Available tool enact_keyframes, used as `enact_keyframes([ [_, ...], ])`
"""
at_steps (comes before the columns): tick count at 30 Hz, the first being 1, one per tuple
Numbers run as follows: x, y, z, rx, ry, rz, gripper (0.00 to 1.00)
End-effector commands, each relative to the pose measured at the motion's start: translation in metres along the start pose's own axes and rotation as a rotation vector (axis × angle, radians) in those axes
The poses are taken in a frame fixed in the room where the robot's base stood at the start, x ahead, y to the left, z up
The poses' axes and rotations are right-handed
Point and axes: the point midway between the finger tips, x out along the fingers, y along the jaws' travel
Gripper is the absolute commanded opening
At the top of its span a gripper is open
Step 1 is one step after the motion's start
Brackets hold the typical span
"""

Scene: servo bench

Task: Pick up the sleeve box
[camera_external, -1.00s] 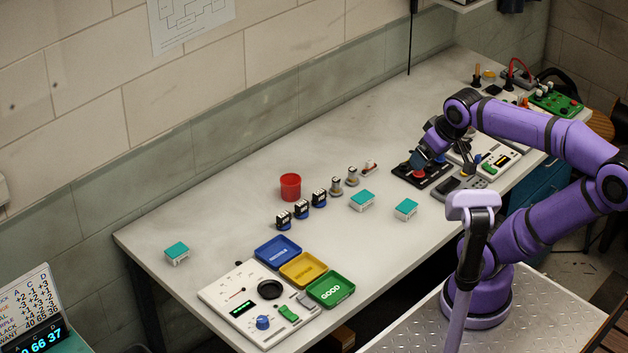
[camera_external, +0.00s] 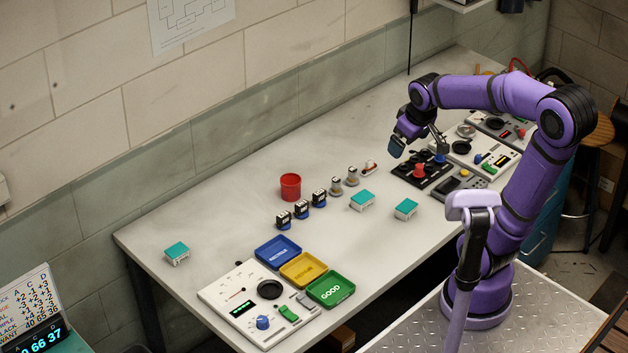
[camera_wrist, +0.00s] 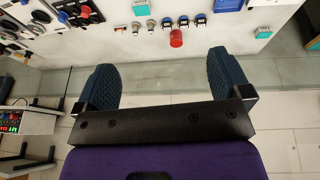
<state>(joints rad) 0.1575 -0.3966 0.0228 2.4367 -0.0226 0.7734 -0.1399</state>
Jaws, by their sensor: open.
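Three small white boxes with teal tops lie apart on the bench; I cannot tell which is the sleeve box. In the external view one is at the middle (camera_external: 362,201), one nearer the front edge (camera_external: 406,209) and one at the far left (camera_external: 177,253). The wrist view shows teal-topped boxes at the top (camera_wrist: 141,9) and the right (camera_wrist: 263,33). My gripper (camera_external: 418,149) is open and empty, raised near the black panel, up and right of the middle boxes. Its two dark blue fingers (camera_wrist: 165,82) stand wide apart in the wrist view.
A red cup (camera_external: 291,187) and several stamp-like pieces (camera_external: 302,210) stand near the middle boxes. Blue, yellow (camera_external: 303,269) and green (camera_external: 331,289) trays lie by a white control panel (camera_external: 245,303). A black button panel (camera_external: 424,177) is under my gripper. The bench's left middle is clear.

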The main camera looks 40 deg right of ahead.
Motion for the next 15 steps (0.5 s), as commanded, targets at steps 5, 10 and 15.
enact_keyframes([
  [5,0.045,0.027,-0.026,-0.011,-0.07,0.01,0.96],
  [10,0.091,0.054,-0.043,-0.023,-0.127,0.009,0.96],
  [15,0.142,0.082,-0.051,-0.035,-0.182,-0.001,0.96],
])
